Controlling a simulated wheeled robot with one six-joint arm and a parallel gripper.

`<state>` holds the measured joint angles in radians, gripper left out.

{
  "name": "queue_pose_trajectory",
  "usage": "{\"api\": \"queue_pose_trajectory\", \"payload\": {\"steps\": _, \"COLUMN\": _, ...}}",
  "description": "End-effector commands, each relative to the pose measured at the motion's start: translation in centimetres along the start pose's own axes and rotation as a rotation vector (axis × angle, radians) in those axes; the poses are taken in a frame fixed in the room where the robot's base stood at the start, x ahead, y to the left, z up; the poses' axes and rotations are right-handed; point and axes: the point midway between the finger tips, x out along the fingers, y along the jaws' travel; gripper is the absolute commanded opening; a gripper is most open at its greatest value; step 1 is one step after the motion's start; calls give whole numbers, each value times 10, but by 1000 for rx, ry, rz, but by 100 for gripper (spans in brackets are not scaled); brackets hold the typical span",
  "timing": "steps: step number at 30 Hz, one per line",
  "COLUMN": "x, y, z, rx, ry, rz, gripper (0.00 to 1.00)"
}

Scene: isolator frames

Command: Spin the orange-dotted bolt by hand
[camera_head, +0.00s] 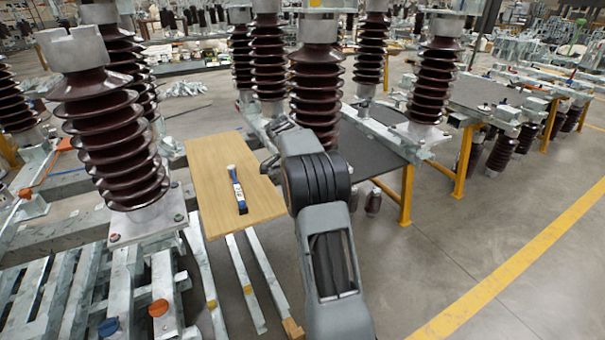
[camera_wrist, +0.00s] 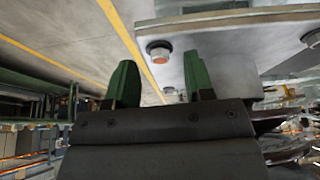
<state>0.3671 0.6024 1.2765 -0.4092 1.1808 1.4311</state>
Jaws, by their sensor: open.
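In the wrist view, a hex bolt with an orange dot (camera_wrist: 159,52) is set in the edge of a pale metal plate (camera_wrist: 215,62). My gripper (camera_wrist: 157,66) is open, with two green fingers apart. The bolt appears in the gap between the fingertips, apart from both. I cannot tell how far beyond the tips it lies. In the head view, my grey arm reaches forward among the insulators, and my gripper and the orange-dotted bolt are hidden or too small to make out.
Brown ribbed insulators (camera_head: 318,90) stand close around my arm. A wooden board (camera_head: 215,180) with a brush-like tool (camera_head: 238,190) lies left of it. A second bolt (camera_wrist: 312,38) shows at the wrist view's right edge. Open floor (camera_head: 430,260) lies to the right.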

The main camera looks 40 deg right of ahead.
Motion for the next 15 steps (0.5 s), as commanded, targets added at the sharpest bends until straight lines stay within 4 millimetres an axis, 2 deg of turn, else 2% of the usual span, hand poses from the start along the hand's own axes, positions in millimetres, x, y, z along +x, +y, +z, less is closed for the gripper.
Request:
{"api": "queue_pose_trajectory", "payload": {"steps": 9, "x": -64, "y": -1, "z": 0, "rx": 1, "ry": 0, "rz": -5, "gripper": 48}}
{"api": "queue_pose_trajectory", "payload": {"steps": 15, "x": -100, "y": 0, "z": 0, "rx": 0, "ry": 0, "rz": -5, "gripper": 48}}
